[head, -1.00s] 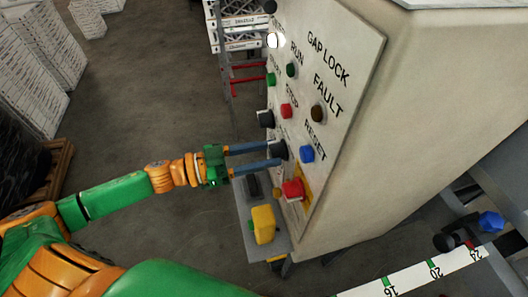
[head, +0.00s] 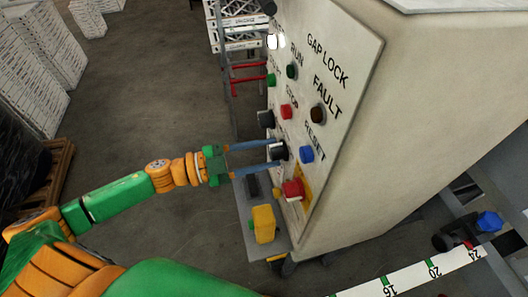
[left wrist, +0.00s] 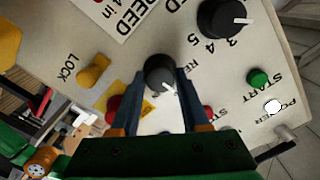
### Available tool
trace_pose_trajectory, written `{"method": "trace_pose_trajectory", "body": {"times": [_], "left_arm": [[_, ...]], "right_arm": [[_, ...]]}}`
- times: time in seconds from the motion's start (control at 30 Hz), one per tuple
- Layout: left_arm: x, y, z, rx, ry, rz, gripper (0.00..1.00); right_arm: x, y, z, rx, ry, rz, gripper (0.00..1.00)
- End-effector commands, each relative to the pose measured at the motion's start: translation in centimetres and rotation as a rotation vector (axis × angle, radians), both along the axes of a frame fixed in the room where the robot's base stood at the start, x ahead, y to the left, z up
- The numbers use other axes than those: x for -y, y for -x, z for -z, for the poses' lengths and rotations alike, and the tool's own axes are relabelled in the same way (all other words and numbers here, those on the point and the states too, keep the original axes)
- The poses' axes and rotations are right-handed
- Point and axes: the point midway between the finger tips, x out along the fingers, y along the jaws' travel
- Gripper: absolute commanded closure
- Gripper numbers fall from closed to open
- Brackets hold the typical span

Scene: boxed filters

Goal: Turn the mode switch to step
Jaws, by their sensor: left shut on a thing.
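The switch is a black round knob (head: 279,153) with a white pointer line, low on the upright control panel. In the left wrist view the knob (left wrist: 159,70) has its pointer line toward the lower right. My left gripper (head: 276,155) has its two blue-grey fingers closed on either side of this knob; the left wrist view shows the same fingers (left wrist: 164,80) touching it. The knob's position labels are hidden behind the fingers, so I cannot read its setting. My right gripper is not in view.
Beside the knob are a blue reset button (head: 307,154) and a red button on a yellow plate (head: 292,189). Another black knob (head: 266,118) sits farther along the panel. A yellow block (head: 263,224) stands on a ledge below. The floor left of the panel is open.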

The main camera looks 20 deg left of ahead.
Motion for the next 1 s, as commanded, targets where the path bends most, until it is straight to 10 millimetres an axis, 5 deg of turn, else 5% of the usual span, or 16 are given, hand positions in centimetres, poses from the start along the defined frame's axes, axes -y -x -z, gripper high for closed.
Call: {"method": "trace_pose_trajectory", "body": {"times": [0.73, 0.77, 0.8, 0.87, 1.0], "left_arm": [[0.00, 0.02, 0.06, 0.071, -0.050, 0.000, 1.00], [0.00, 0.02, 0.06, 0.071, -0.050, 0.000, 0.52], [0.00, 0.02, 0.06, 0.071, -0.050, 0.000, 0.41], [0.00, 0.02, 0.05, 0.071, -0.050, 0.000, 0.25], [-0.01, 0.01, 0.03, 0.072, -0.049, 0.001, 0.24]], "right_arm": [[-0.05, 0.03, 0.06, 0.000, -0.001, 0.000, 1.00], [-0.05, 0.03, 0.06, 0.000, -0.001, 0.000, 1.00], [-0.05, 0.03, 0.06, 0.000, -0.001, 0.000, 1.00], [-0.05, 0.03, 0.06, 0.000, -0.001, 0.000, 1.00], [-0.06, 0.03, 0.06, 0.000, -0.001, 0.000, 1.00]]}}
